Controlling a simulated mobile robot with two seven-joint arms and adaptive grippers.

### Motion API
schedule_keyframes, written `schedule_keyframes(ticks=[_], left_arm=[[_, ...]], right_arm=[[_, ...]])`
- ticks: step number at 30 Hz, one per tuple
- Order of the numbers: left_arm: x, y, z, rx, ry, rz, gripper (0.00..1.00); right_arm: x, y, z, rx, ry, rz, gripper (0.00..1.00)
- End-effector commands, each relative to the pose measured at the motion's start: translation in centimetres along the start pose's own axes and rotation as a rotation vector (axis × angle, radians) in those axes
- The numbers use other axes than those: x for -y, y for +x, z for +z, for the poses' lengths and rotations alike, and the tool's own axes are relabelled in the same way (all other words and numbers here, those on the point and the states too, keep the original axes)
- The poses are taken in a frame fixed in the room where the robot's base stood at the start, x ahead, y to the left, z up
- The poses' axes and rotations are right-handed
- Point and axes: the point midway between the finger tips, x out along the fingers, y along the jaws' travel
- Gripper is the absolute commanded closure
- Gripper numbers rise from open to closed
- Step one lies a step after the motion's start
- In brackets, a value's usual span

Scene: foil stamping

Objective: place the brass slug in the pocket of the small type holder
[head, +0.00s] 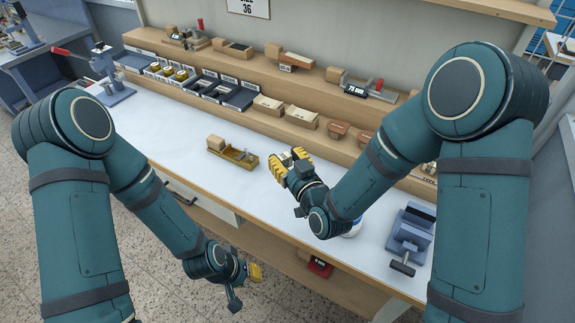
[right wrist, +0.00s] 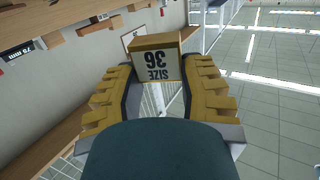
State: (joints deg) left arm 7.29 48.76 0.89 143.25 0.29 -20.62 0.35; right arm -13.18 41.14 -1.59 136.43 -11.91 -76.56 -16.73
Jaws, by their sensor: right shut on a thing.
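The brass slug (right wrist: 155,62) is a brass-coloured block with a pale face marked "SIZE 36", upside down in the right wrist view. My right gripper (head: 287,161) is shut on it, and the slug shows between the yellow fingertips (right wrist: 157,78). In the head view the slug cannot be made out clearly. The small type holder (head: 242,158), a brass tray with a wooden handle, lies on the white bench top just left of the right gripper. My left gripper (head: 247,274) hangs low in front of the bench; its finger opening cannot be made out.
Shelves (head: 259,64) at the back carry several wooden-handled tools and labelled trays. A blue-grey vise (head: 411,236) stands at the right of the bench, and a lever press (head: 108,72) stands at the far left. The white bench top (head: 167,137) left of the holder is clear.

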Motion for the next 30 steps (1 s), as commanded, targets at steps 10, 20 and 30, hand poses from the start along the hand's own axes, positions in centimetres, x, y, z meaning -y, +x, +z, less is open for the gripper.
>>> schedule_keyframes(ticks=[10, 20, 30], left_arm=[[0.0, 0.0, 0.0, 0.000, 0.000, 0.000, 0.70], [0.0, 0.0, 0.0, 0.000, 0.000, 0.000, 0.70], [0.0, 0.0, 0.0, 0.000, 0.000, 0.000, 0.70]], right_arm=[[0.3, 0.5, -2.6, -0.004, 0.012, 0.234, 1.00], [0.2, 0.9, -4.3, -0.004, 0.020, 0.415, 1.00], [-0.6, 0.9, -4.6, -0.004, 0.024, 0.454, 1.00]])
